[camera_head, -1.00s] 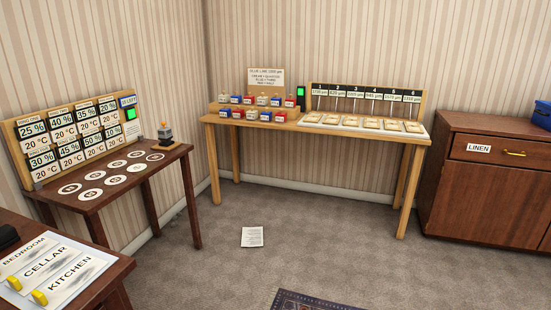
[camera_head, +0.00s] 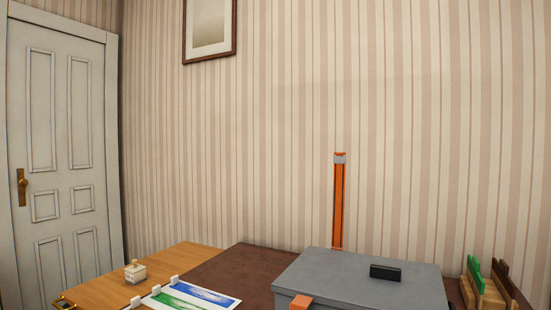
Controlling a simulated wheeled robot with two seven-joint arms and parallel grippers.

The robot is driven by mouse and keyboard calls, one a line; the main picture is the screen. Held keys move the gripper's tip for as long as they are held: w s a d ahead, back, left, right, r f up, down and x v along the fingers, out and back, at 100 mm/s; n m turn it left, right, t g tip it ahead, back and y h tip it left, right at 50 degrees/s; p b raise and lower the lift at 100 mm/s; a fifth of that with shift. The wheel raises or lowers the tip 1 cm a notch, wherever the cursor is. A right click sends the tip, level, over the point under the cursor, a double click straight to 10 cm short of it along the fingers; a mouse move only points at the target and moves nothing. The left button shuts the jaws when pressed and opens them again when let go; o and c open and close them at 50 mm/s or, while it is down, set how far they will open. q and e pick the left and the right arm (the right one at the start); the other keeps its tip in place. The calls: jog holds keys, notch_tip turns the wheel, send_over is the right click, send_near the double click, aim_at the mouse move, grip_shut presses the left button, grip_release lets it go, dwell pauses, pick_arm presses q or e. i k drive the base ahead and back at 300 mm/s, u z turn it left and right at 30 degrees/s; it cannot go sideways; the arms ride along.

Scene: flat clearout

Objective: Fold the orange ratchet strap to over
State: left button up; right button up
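A long narrow orange strap (camera_head: 338,205) stands upright against the striped wall, behind the grey box. A grey band, perhaps a buckle, crosses it near its top. Its lower end meets the table area behind the grey box (camera_head: 360,268). A small orange piece (camera_head: 301,302) shows at the box's front left corner, cut by the bottom edge of the picture. I cannot tell whether it belongs to the strap. Neither of my grippers is in view.
A black handle (camera_head: 386,272) sits on the box lid. Green and brown pieces stand in a wooden rack (camera_head: 490,300) at right. A picture sheet (camera_head: 190,297) and a small cream pot (camera_head: 135,271) are at left. A white door (camera_head: 62,160) is at far left.

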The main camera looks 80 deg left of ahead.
aim_at(339, 158)
jog(key=u, duration=2.6)
